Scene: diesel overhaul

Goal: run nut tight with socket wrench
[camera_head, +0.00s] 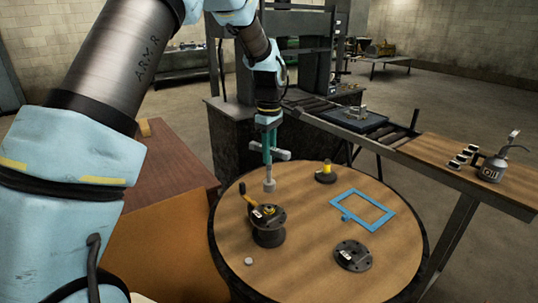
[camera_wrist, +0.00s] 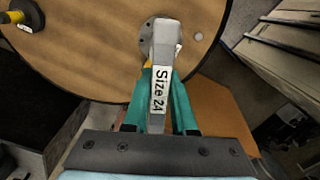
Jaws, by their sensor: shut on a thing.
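My gripper (camera_head: 268,146) is shut on a grey socket wrench (camera_head: 269,176), which hangs upright with its socket end down. In the wrist view the wrench (camera_wrist: 161,90) sits between the teal fingers and bears the label "Size 24". Below the socket, on the round table, stands a dark flanged part (camera_head: 269,238) with a yellow-handled lever and a small yellow piece on top. The socket looks apart from this part, a little above it. In the wrist view the wrench hides most of the part. I cannot make out the nut clearly.
The round wooden table (camera_head: 310,270) also carries a second dark flange (camera_head: 353,256), a blue frame (camera_head: 375,222), a yellow-topped piece (camera_head: 326,174) and a small grey disc (camera_head: 249,261). A roller conveyor (camera_head: 310,103) and a bench with an oil can (camera_head: 494,168) stand behind, to the right.

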